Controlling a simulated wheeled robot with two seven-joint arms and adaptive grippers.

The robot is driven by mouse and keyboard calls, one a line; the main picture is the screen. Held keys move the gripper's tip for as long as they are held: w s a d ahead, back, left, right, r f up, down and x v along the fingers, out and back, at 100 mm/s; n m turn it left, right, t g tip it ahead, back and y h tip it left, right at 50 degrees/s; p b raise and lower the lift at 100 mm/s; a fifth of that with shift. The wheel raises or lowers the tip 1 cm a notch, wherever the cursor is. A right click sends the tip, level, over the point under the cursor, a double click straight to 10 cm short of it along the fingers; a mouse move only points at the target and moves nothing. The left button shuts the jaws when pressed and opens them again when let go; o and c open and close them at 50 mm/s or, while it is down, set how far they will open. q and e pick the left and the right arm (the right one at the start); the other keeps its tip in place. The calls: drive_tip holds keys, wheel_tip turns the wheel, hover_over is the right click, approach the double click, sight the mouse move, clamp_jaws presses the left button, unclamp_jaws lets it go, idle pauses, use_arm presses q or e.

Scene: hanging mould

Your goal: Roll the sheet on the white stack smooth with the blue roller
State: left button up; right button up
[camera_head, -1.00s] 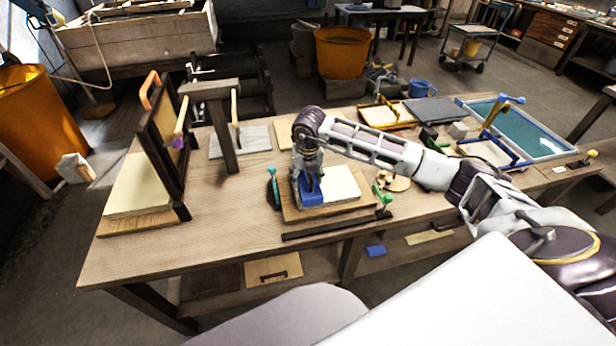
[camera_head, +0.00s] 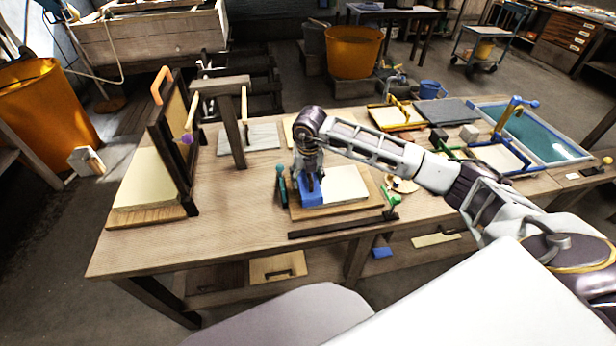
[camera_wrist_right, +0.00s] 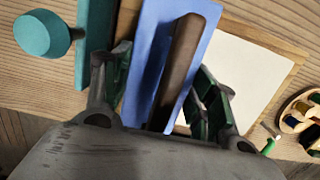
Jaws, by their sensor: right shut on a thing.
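The white stack with its sheet (camera_head: 346,184) lies on a wooden board (camera_head: 330,212) near the table's front edge. The blue roller (camera_head: 311,192) is at the left end of the stack; in the wrist view it shows as a long blue body (camera_wrist_right: 200,30) with a dark brown handle (camera_wrist_right: 178,65). My right gripper (camera_head: 309,178) is above it, and its fingers (camera_wrist_right: 165,85) are closed around the handle. The sheet also shows in the wrist view (camera_wrist_right: 240,80), bare to the right of the blue body. The roller's underside and the sheet's left end are hidden. My left gripper is not in view.
A teal tool with a round knob (camera_wrist_right: 45,35) lies just left of the board. Green-handled items (camera_head: 390,200) are at its right. A dark bar (camera_head: 335,229) lies in front. An upright frame (camera_head: 172,145) and a wooden post (camera_head: 232,135) stand further left.

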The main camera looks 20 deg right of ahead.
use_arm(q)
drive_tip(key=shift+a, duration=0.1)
use_arm(e)
drive_tip(key=shift+r, duration=0.1)
